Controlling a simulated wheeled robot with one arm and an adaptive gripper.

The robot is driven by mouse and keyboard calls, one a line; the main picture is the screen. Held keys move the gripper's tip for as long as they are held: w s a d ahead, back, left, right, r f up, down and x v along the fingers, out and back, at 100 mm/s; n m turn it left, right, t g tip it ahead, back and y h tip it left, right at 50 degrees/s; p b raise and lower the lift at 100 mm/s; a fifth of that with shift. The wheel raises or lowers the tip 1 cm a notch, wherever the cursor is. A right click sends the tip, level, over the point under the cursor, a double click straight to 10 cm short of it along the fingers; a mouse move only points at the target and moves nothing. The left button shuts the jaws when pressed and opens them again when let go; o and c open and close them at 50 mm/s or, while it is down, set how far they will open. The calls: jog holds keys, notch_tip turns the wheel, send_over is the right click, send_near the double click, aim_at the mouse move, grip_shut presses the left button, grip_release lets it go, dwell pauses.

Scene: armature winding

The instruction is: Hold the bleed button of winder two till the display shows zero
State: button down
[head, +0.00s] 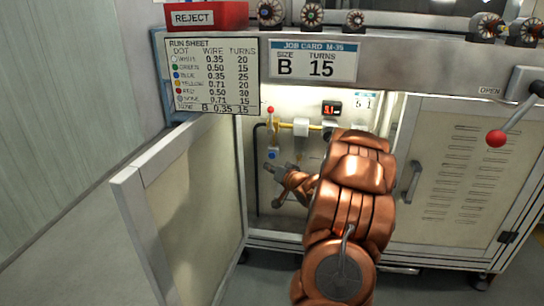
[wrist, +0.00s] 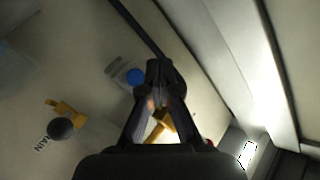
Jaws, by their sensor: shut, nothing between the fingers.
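A blue round button (wrist: 134,76) sits on a small grey plate in the wrist view, inside the open cabinet. I take it for the bleed button, but no winder number is readable beside it. My gripper (wrist: 165,68) is shut and empty, its tips just right of the button in the picture; whether they touch it I cannot tell. In the head view my gripper (head: 272,172) is low in the cabinet's left part, below a blue patch (head: 273,155).
The cabinet door (head: 190,205) stands open at left; the right door (head: 455,170) is closed. Yellow pipework (head: 290,125) and a red knob (head: 270,110) are inside. In the wrist view a brass fitting (wrist: 160,127) lies behind the fingers, and a dark knob (wrist: 60,128) at lower left.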

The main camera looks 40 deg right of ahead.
aim_at(272, 155)
jog(key=shift+w+d+p, duration=0.55)
jog(key=shift+d+p, duration=0.25)
jog(key=shift+p, duration=0.05)
jog(key=shift+w+d+p, duration=0.55)
jog(key=shift+d+p, duration=0.25)
jog(key=shift+w+d+p, duration=0.55)
jog(key=shift+d+p, duration=0.25)
jog(key=shift+p, duration=1.05)
dwell(4.5)
